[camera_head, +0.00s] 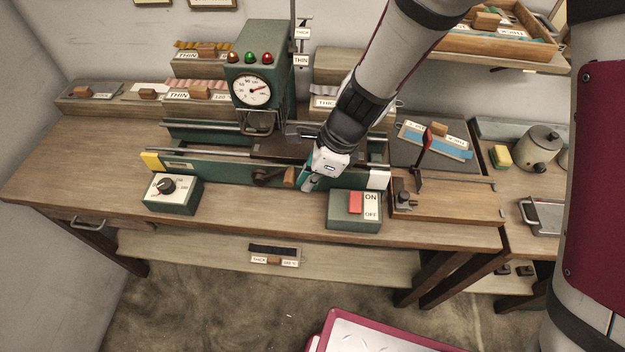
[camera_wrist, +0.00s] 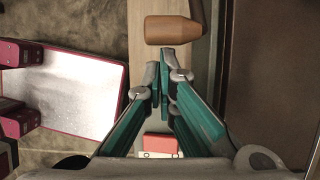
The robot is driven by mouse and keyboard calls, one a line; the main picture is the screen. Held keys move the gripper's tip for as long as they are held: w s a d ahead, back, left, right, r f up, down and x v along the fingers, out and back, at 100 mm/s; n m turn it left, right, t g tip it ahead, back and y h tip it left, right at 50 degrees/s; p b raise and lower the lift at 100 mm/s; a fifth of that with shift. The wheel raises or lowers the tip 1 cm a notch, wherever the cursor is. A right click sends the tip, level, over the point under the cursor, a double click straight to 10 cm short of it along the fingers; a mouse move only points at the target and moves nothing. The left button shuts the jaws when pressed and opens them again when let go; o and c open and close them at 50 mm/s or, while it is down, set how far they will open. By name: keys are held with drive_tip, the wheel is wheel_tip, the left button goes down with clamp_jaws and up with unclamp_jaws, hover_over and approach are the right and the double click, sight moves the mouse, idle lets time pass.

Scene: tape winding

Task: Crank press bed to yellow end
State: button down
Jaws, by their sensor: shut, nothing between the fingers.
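The green press (camera_head: 258,80) stands on the bench with a gauge on its front. Its dark bed (camera_head: 275,148) sits on the rails, toward the white end (camera_head: 378,180). The yellow end (camera_head: 152,162) is at the left of the green base. The crank (camera_head: 264,176) is on the front face, and its wooden handle (camera_head: 290,177) points right. My gripper (camera_head: 307,187) is shut and empty, just right of the handle. In the wrist view the handle (camera_wrist: 172,30) lies just beyond my closed fingertips (camera_wrist: 166,68), with a small gap.
A dial box (camera_head: 173,193) sits at the front left of the bench. An ON/OFF switch box (camera_head: 354,210) sits right of my gripper, close to it. A wooden jig (camera_head: 447,203) lies farther right. The bench front between the two boxes is clear.

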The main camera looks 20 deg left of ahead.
drive_tip(key=shift+r, duration=0.1)
drive_tip(key=shift+s+a+r+h+p, duration=0.15)
drive_tip(key=shift+r+h+p, duration=0.15)
drive_tip(key=shift+p, duration=0.65)
